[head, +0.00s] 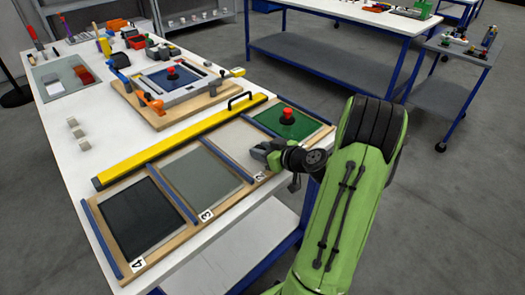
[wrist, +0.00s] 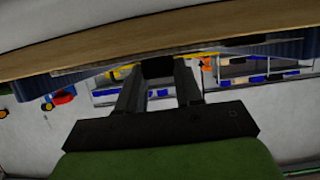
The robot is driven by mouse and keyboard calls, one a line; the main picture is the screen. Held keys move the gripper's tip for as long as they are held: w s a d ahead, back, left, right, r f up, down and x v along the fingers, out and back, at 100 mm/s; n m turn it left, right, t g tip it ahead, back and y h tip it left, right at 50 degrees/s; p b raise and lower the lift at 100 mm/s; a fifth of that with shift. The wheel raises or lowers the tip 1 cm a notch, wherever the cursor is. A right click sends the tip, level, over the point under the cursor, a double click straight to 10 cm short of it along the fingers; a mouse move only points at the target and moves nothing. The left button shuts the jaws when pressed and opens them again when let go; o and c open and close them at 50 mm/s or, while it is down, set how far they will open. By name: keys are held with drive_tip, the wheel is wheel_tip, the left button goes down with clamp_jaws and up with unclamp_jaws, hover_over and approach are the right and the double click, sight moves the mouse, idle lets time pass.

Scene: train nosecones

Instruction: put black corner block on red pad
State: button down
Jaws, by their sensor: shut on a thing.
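My gripper (head: 262,153) is over the right edge of the wooden board, beside the label 2. In the wrist view my gripper (wrist: 158,82) is shut on a small dark block (wrist: 157,67), which looks like the black corner block. Its shape is mostly hidden by the fingers, and I cannot make it out in the head view. I see no clear red pad. A red piece (head: 84,74) lies in the grey recessed tray at the far left, but I cannot tell what it is.
The board holds a black panel (head: 143,215), a grey panel (head: 206,175) and a green panel (head: 287,122) with a red knob (head: 287,114). A yellow bar (head: 180,143) runs behind them. A wooden fixture (head: 150,114) stands beyond.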

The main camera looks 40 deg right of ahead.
drive_tip(key=shift+f, duration=0.2)
drive_tip(key=c, duration=0.7)
unclamp_jaws()
drive_tip(key=shift+r, duration=0.1)
drive_tip(key=shift+o, duration=0.2)
drive_tip(key=shift+r, duration=0.1)
